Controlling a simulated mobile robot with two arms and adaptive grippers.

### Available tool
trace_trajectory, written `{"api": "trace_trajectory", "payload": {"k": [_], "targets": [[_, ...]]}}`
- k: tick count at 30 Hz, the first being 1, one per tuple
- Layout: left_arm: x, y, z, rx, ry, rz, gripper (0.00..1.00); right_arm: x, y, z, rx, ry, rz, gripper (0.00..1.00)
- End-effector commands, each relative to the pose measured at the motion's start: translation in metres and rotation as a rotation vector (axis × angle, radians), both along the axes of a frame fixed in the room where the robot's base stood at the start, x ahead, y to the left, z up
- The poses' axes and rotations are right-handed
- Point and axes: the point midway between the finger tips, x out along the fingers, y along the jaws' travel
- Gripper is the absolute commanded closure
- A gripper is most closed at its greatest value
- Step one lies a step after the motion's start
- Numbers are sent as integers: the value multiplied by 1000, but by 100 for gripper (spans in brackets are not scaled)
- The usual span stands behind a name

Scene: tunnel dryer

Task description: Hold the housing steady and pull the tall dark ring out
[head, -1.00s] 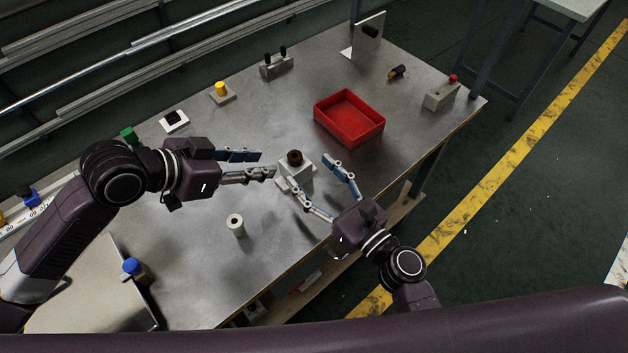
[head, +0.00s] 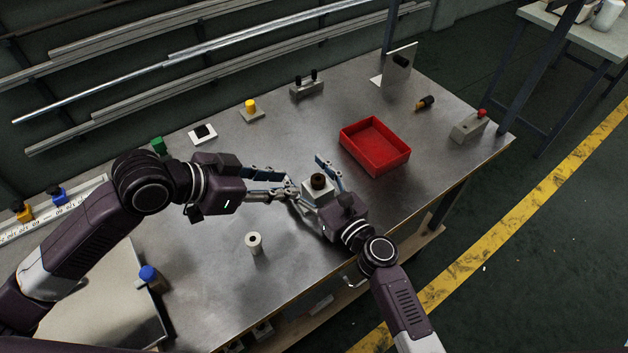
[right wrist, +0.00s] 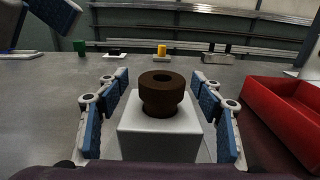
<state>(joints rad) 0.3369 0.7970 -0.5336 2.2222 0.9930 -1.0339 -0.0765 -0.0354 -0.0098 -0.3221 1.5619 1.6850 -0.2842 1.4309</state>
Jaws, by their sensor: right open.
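The housing, a light grey block (head: 322,195) (right wrist: 160,140), stands on the metal table. The dark brown ring (head: 319,180) (right wrist: 161,95) sits upright on its top, with a round hole in it. My right gripper (right wrist: 160,82) is open, with one blue-padded finger on each side of the housing and ring; gaps show between the pads and the ring. My left gripper (head: 287,184) is open just left of the housing, its fingers apart with nothing seen between them. One of its blue pads shows at the top left of the right wrist view.
A red bin (head: 375,147) stands right of the housing; it also shows in the right wrist view (right wrist: 284,112). A pale hollow cylinder (head: 254,243) stands at the front. Several small fixtures, including a yellow-knobbed one (head: 250,108), line the back edge.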

Motion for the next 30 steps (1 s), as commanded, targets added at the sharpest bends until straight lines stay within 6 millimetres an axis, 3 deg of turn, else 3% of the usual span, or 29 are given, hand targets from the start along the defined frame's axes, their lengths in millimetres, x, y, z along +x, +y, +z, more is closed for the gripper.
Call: {"api": "trace_trajectory", "payload": {"k": [10, 26, 30], "targets": [[0, 0, 0, 0, 0, 0, 71, 3, 2, 0, 0, 0, 0, 40], [0, 0, 0, 0, 0, 0, 71, 3, 2, 0, 0, 0, 0, 99], [0, 0, 0, 0, 0, 0, 71, 3, 2, 0, 0, 0, 0, 100]]}}
